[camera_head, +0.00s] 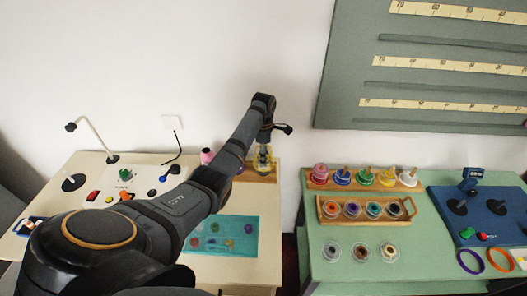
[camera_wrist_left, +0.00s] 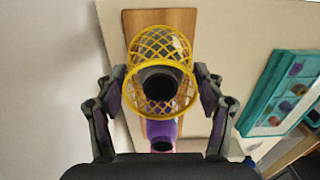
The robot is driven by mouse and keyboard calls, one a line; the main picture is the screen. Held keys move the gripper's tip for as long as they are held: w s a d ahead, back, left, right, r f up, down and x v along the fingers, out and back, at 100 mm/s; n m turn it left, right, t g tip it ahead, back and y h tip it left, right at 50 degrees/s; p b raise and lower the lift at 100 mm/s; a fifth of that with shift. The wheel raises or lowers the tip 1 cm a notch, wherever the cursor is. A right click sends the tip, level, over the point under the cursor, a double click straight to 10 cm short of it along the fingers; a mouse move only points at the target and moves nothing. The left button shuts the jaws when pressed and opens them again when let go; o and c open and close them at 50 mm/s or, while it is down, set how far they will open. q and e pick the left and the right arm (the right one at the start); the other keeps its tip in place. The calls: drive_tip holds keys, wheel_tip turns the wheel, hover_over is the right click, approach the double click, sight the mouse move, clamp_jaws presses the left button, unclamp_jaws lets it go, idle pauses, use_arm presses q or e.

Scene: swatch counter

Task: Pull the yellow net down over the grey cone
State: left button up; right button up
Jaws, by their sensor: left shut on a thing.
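The yellow net (camera_wrist_left: 158,38) is an open mesh with a round rim, in the middle of the left wrist view. It also shows in the head view (camera_head: 263,160), low against the back wall. My left gripper (camera_wrist_left: 160,82) has a finger on each side of the net and is shut on it. The dark grey top of the grey cone (camera_wrist_left: 160,80) shows inside the net's ring. I cannot tell how far down the cone the net reaches. In the head view my left arm reaches to the net, and its gripper is small and partly hidden. My right gripper is not in view.
A wooden board (camera_wrist_left: 178,20) lies under the net. A purple cone (camera_wrist_left: 162,130) stands close beside it. A pink spool (camera_head: 207,156) and a teal tray (camera_head: 252,247) share the cream table. A green table (camera_head: 345,275) with racks of coloured spools stands to the right, across a gap.

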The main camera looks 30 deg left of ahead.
use_arm(q)
drive_tip(key=shift+f, duration=1.1)
drive_tip(key=o, duration=0.8)
wheel_tip(320, 180, up, 8)
drive_tip(key=shift+f, duration=0.25)
idle(0.4)
